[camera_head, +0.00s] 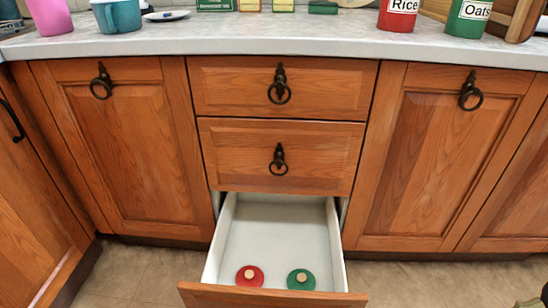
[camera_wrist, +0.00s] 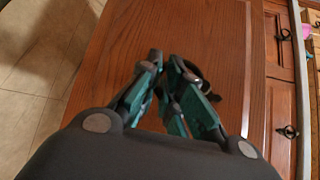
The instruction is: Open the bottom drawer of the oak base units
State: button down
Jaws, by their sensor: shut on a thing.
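The bottom drawer (camera_head: 240,296) of the oak base units stands pulled well out, and its pale interior shows in the head view. Its oak front fills the middle of the wrist view (camera_wrist: 225,45). My gripper (camera_wrist: 175,75) is in the wrist view, its dark and teal fingers closed together at this front. They are shut on the dark ring handle (camera_wrist: 204,82), which is partly hidden behind them. My gripper does not show in the head view.
A red lid (camera_head: 250,276) and a green lid (camera_head: 301,279) lie in the drawer. Two shut drawers with ring handles are above, the nearer one (camera_head: 225,150) just over the opening. Shut cupboard doors flank them. The counter (camera_head: 200,40) holds jars and cups. Tiled floor lies around.

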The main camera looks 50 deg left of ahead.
jog(key=c, duration=1.6)
grip_release()
jog(key=shift+d, duration=0.1)
jog(key=d+r, duration=0.1)
jog(key=d, duration=1)
jog(key=shift+d+r, duration=0.35)
